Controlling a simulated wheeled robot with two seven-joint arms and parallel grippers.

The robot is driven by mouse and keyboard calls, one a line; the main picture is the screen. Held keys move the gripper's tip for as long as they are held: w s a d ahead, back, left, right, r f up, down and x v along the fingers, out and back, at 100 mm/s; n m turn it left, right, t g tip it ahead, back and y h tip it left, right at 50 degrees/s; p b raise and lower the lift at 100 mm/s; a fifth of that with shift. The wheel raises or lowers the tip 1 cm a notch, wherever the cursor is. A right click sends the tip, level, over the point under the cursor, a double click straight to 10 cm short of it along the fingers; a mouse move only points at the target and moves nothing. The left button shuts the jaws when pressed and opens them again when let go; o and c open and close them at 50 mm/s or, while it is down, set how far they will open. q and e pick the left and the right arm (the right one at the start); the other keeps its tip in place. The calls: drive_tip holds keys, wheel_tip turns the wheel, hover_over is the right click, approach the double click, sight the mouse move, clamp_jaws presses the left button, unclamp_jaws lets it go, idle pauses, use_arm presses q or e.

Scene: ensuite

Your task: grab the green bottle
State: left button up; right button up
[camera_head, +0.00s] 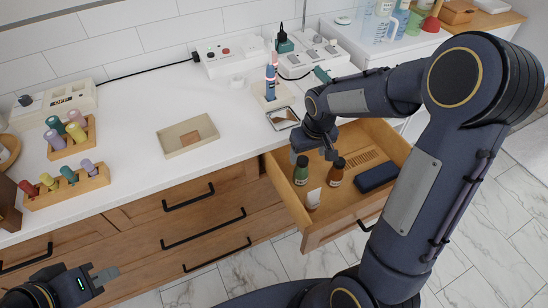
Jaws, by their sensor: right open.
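The green bottle (301,170) stands upright in the open wooden drawer (293,203), towards its left side. A brown bottle with an orange band (336,173) stands to its right. My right gripper (314,152) is open and points down over the drawer, just above the two bottles. No bottle is visibly gripped, and whether a finger touches the green bottle's cap is unclear. My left gripper (97,278) is at the bottom left, in front of the cabinet and far from the drawer; its finger gap is unclear.
In the drawer are also a small white item (313,198) and a dark blue case (377,177). The white counter (225,160) holds a shallow tray (187,135), racks of coloured rollers (70,140) and a small mirror (283,118) near the drawer.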

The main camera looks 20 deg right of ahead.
sight(303, 160)
drive_tip(key=shift+w+a+f, duration=0.25)
drive_tip(key=shift+w+f, duration=0.55)
drive_tip(key=f, duration=0.6)
drive_tip(key=shift+w+f, duration=0.3)
drive_tip(key=shift+f, duration=0.1)
drive_tip(key=shift+r, duration=0.1)
drive_tip(key=c, duration=1.2)
drive_tip(key=shift+c, duration=0.2)
